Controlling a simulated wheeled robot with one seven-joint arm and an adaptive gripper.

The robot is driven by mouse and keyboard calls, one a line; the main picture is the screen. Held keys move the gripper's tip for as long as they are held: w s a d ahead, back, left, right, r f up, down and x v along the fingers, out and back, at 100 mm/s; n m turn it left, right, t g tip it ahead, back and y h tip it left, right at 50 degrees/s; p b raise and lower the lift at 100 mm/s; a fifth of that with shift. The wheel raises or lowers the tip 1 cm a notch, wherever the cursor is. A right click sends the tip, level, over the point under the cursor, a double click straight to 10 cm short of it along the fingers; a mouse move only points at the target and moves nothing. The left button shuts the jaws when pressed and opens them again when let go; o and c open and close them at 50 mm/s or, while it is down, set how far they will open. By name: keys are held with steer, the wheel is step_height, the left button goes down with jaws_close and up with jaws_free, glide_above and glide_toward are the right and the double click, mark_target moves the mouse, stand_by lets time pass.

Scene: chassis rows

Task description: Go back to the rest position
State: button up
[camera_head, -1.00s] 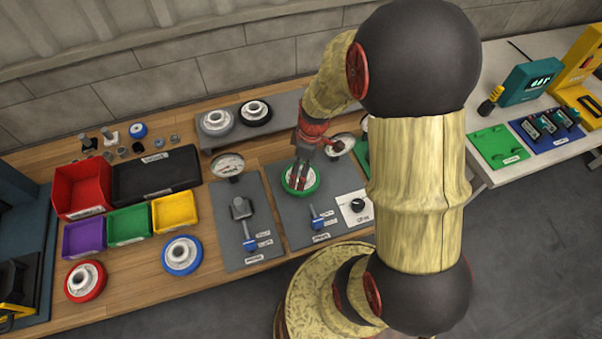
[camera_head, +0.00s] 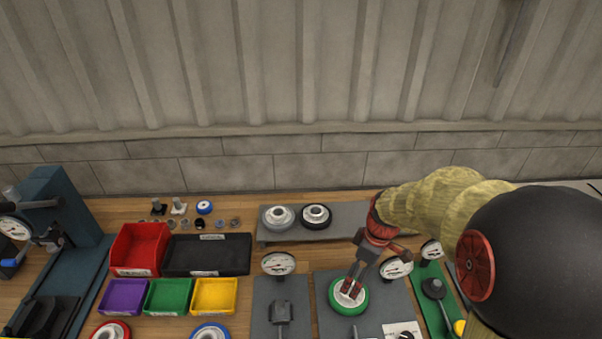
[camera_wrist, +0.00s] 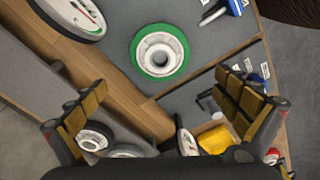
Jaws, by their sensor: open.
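My gripper (camera_head: 351,286) hangs over the green-rimmed white wheel (camera_head: 348,296) on a grey plate (camera_head: 384,302) in the head view. In the wrist view my gripper (camera_wrist: 160,80) has its two yellow-padded fingers wide apart with nothing between them. The green-rimmed wheel (camera_wrist: 160,51) lies flat beyond the fingertips there, apart from them. My arm comes in from the right of the head view and hides part of the bench. No marker of a rest position shows.
Dial gauges (camera_head: 278,263) stand close to my gripper. Two wheels sit on a raised grey shelf (camera_head: 345,221) behind. Red (camera_head: 139,249), black, purple, green and yellow bins stand left. A press (camera_head: 65,235) stands far left. A ribbed wall (camera_head: 300,80) closes the back.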

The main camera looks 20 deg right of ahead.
steer(key=s+a+r+m+t, duration=0.2)
steer(key=s+a+r+m, duration=0.2)
steer(key=r, duration=0.6)
steer(key=s+a+r+m+t, duration=0.2)
steer(key=s+a+r+m, duration=0.2)
steer(key=s+a+r, duration=0.3)
step_height(320, 180, up, 4)
steer(key=shift+a+f+t+h, duration=0.2)
steer(key=shift+a+t+h, duration=0.15)
steer(key=shift+a, duration=0.65)
steer(key=shift+s, duration=0.15)
